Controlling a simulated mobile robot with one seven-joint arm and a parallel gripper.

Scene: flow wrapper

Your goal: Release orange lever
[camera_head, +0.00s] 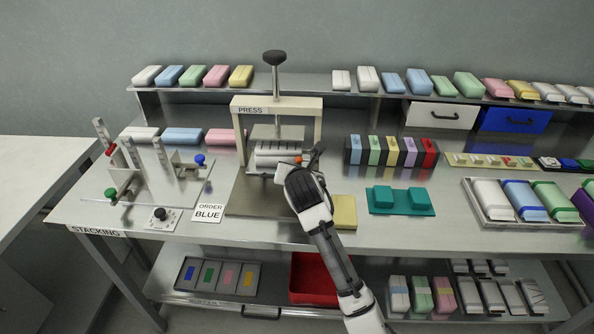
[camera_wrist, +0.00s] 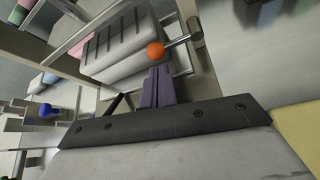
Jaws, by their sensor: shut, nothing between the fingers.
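The orange lever's round orange knob (camera_wrist: 155,50) is in the upper middle of the wrist view, with a metal rod running from it to the right. It shows as a small orange spot (camera_head: 298,160) at the press in the head view. My gripper (camera_wrist: 158,71) is shut and empty, its purple-grey fingers just below the knob. I cannot tell whether they touch it. The press (camera_head: 236,105) has a cream frame and a black-topped spindle. A pale ribbed block (camera_wrist: 122,40) sits beside the knob. My wrist hides part of the press base.
A yellow block (camera_head: 344,212) lies right of my arm, with a teal holder (camera_head: 400,201) further right. A red bin (camera_head: 312,280) is on the shelf below.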

